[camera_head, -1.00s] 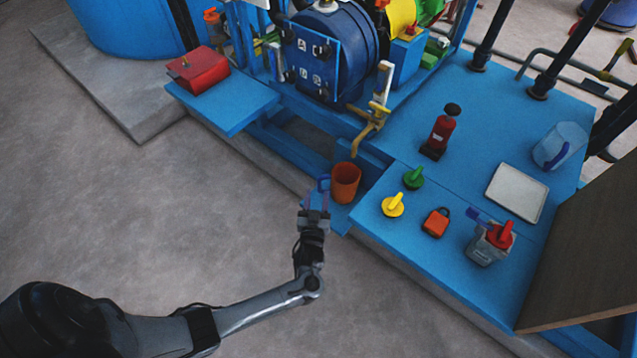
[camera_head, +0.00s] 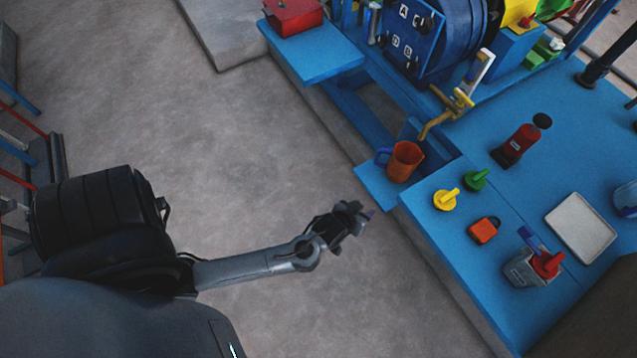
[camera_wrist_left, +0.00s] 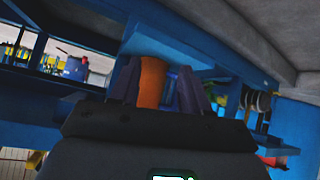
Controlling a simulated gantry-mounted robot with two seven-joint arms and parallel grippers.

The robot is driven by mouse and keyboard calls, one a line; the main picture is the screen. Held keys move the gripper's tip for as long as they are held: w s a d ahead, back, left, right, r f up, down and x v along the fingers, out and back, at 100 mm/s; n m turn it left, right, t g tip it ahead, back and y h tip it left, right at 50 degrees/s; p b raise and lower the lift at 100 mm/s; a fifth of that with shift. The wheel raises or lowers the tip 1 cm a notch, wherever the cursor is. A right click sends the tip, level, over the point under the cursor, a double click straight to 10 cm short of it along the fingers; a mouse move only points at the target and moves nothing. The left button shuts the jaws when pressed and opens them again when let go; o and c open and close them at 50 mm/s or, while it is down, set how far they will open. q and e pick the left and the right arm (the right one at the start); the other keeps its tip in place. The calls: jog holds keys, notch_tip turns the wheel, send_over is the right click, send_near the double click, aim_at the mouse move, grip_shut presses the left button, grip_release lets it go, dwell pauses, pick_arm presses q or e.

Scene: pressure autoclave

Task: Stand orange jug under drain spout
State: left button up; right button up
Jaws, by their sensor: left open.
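The orange jug (camera_head: 406,162) stands upright on a low blue shelf (camera_head: 375,189), its blue handle on its left side. The yellow drain spout (camera_head: 436,122) comes down just above the jug's right side, close to its rim. My left gripper (camera_head: 362,212) is empty, out over the floor to the lower left of the jug and apart from it. In the left wrist view its open fingers (camera_wrist_left: 158,86) frame the orange jug (camera_wrist_left: 152,80) and its blue handle beyond them. My right gripper is not in view.
The blue bench (camera_head: 455,235) right of the jug holds a yellow knob (camera_head: 446,200), a green knob (camera_head: 476,180), an orange padlock (camera_head: 484,230), a red bottle (camera_head: 516,146), a white tray (camera_head: 581,227) and a grey red-topped container (camera_head: 532,268).

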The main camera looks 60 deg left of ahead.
pick_arm(q)
jog(key=s+d+r+m+g+h, duration=0.1)
jog(key=s+r+m+g, duration=0.2)
jog(key=s+r, duration=0.2)
jog(key=s+d+r+m+g+h, duration=0.1)
jog(key=s+r, duration=0.4)
jog(key=s, duration=0.6)
jog(key=m+g, duration=0.1)
jog(key=m, duration=0.1)
jog(key=shift+r+m+g+h, duration=0.15)
jog(key=shift+m+g+h, duration=0.15)
jog(key=shift+g, duration=0.1)
jog(key=shift+d, duration=0.1)
notch_tip(320, 180, up, 61)
jog(key=p, duration=6)
jog(key=shift+f+p, duration=0.2)
jog(key=shift+p, duration=0.1)
jog(key=shift+f, duration=0.1)
